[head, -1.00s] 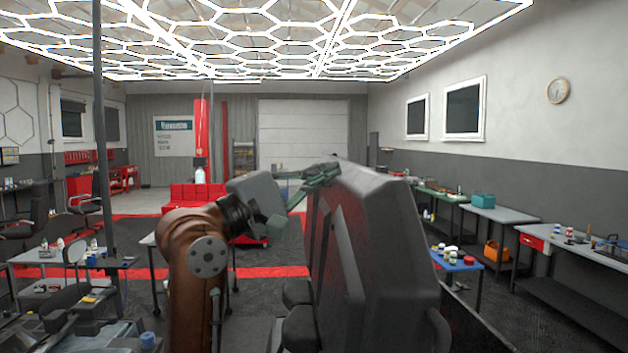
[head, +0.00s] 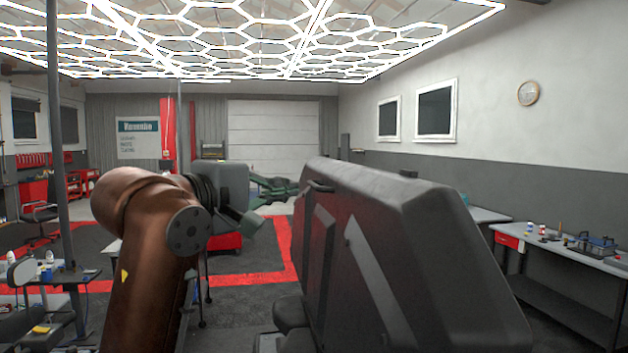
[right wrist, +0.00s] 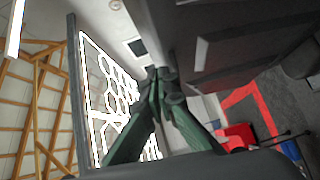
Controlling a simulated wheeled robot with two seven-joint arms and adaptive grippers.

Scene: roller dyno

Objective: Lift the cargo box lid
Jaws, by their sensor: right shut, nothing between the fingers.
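The cargo box (head: 420,240) is a large dark grey shell in the right half of the head view, with a small dark handle (head: 320,186) near its upper left edge. I cannot tell where its lid meets the body, or whether it is raised. My right gripper (head: 292,189) has green fingers, is shut and empty, and lies just left of the box's far edge, below the handle's level. In the right wrist view the closed fingertips (right wrist: 163,76) are close to the dark box surface (right wrist: 235,50); contact is unclear. My left gripper is out of view.
A workbench (head: 575,250) with small items stands along the right wall. A small table (head: 60,278) and a dark post (head: 60,150) stand at the left. Open floor with red stripes (head: 265,279) lies beyond my right arm.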

